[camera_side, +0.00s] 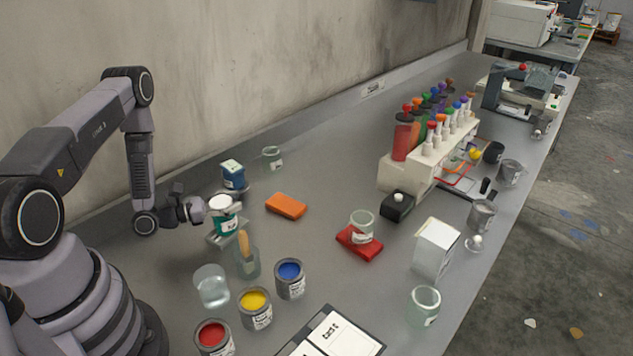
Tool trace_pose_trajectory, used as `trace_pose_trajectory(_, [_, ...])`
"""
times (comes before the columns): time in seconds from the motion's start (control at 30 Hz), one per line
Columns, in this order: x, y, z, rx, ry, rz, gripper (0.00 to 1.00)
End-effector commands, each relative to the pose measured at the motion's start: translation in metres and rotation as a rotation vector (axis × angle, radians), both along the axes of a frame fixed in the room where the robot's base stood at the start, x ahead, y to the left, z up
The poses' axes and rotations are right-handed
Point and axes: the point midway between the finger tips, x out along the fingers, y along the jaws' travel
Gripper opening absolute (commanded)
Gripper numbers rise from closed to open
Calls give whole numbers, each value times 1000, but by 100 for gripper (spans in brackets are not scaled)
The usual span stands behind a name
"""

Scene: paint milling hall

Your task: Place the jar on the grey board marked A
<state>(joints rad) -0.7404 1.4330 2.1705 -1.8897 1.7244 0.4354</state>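A jar (223,222) with a white top and a green label is upright at the left of the bench, right in front of my gripper (197,209). My gripper points right at the jar's side, level with its upper part. The fingertips are small and partly hidden by the jar, so I cannot tell whether they grip it. A small grey flat piece (214,240) shows beneath the jar; I cannot tell whether it is the board, and no letter A is readable. A clear glass jar (425,306) stands at the front right.
Near the jar are a blue pot (233,176), a glass with a wooden stick (246,262), a clear beaker (211,287) and open paint tins (254,309). An orange block (286,205) and a red pad (358,243) lie mid-bench. A bottle rack (440,150) stands behind.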

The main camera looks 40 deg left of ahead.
Motion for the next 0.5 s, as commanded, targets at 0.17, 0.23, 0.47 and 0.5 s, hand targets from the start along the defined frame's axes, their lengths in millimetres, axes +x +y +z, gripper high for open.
trace_pose_trajectory(0.17, [0, 0, 0, 0, 0, 0, 75])
trace_pose_trajectory(0.23, [0, 0, 0, 0, 0, 0, 77])
trace_pose_trajectory(0.47, [0, 0, 0, 0, 0, 0, 77])
trace_pose_trajectory(0.5, [0, 0, 2, 0, 0, 0, 77])
